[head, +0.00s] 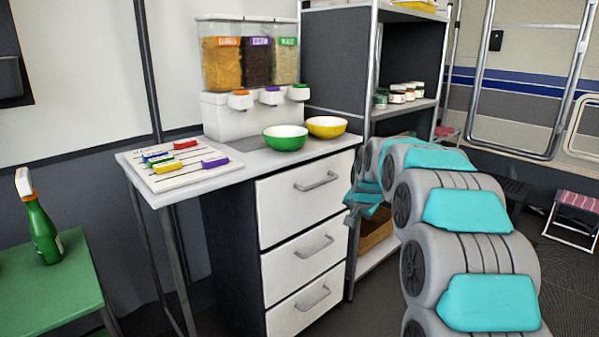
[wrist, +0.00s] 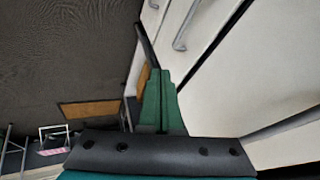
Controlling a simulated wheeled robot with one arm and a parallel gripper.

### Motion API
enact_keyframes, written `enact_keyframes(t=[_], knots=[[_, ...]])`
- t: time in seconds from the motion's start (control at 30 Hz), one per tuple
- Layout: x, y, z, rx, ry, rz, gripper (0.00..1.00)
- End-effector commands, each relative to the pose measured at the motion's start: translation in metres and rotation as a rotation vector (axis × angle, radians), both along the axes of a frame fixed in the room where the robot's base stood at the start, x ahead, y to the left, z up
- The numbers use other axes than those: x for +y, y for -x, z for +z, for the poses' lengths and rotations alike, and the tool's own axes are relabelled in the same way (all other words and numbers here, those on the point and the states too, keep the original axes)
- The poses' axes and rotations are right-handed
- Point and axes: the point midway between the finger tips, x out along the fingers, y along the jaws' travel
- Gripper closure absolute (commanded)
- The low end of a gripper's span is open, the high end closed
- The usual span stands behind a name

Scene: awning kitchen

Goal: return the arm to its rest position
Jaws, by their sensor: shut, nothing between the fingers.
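My arm, grey with teal pads, reaches in from the right in the head view and bends back toward the drawer cabinet (head: 311,185). My gripper (head: 352,219) is beside the right edge of the cabinet front, about level with the top drawer's lower edge, and partly hidden by its own wrist. In the wrist view the green fingers of my gripper (wrist: 160,85) are together with nothing between them. White drawer fronts (wrist: 235,75) with a handle (wrist: 186,25) lie close to the right of the fingers. I cannot tell whether the gripper touches the cabinet.
A shelf unit (head: 408,105) with small jars stands right behind my arm. The counter holds a green bowl (head: 285,137), a yellow bowl (head: 327,127), a cereal dispenser (head: 249,80) and a slider board (head: 180,165).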

Motion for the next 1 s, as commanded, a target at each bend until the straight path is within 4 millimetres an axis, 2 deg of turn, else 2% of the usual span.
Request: enact_keyframes(t=[0.03, 0.2, 0.47, 0.8, 1.0], knots=[[0.007, 0.023, 0.004, 0.028, 0.011, 0.031, 1.00], [0.024, 0.100, 0.008, 0.131, 0.051, 0.140, 1.00], [0.042, 0.225, 0.004, 0.290, 0.103, 0.306, 1.00], [0.051, 0.397, -0.013, 0.495, 0.146, 0.516, 1.00], [0.051, 0.486, -0.029, 0.603, 0.152, 0.623, 1.00]])
